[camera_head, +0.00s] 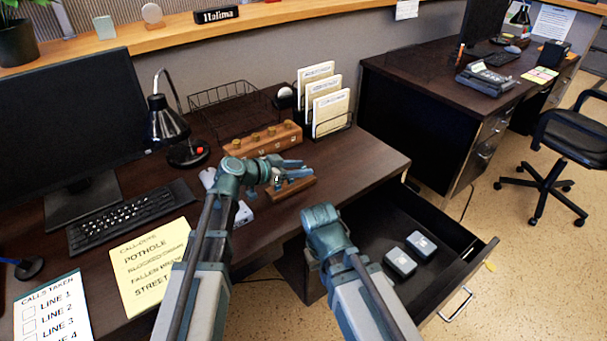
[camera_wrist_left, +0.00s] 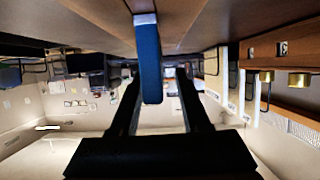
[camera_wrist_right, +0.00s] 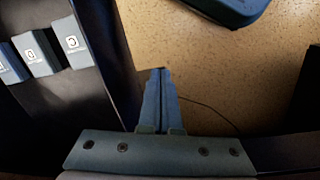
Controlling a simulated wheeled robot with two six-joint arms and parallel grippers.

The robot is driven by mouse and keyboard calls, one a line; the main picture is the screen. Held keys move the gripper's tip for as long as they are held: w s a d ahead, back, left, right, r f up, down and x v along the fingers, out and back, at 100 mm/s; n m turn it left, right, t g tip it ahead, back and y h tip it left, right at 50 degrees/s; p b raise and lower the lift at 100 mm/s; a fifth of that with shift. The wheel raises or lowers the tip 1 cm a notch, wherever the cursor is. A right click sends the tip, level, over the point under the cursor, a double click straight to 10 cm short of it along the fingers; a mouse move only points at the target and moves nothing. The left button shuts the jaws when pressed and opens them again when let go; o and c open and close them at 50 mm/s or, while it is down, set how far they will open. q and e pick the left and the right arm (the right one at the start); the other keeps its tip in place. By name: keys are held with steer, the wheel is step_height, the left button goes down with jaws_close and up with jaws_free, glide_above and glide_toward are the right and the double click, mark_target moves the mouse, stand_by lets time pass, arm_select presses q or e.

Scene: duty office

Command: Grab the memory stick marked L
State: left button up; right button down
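In the head view my left gripper (camera_head: 292,168) is over the desk, just above a small wooden block (camera_head: 293,190). In the left wrist view its two dark fingers (camera_wrist_left: 158,88) are apart, with a blue upright stick (camera_wrist_left: 148,55) between them, nearer the left finger; a gap shows on its right side. No letter on this stick is readable. My right gripper (camera_wrist_right: 160,75) is shut and empty, pointing down by the open drawer (camera_head: 452,262); its fingers are hidden in the head view. No L mark is legible in any view.
The drawer holds dark labelled boxes (camera_head: 400,262), also in the right wrist view (camera_wrist_right: 75,42). A wooden rack with brass knobs (camera_head: 262,141), a lamp (camera_head: 168,125) and a file sorter (camera_head: 330,110) stand behind the left gripper.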

arm_select(q)
jaws_close()
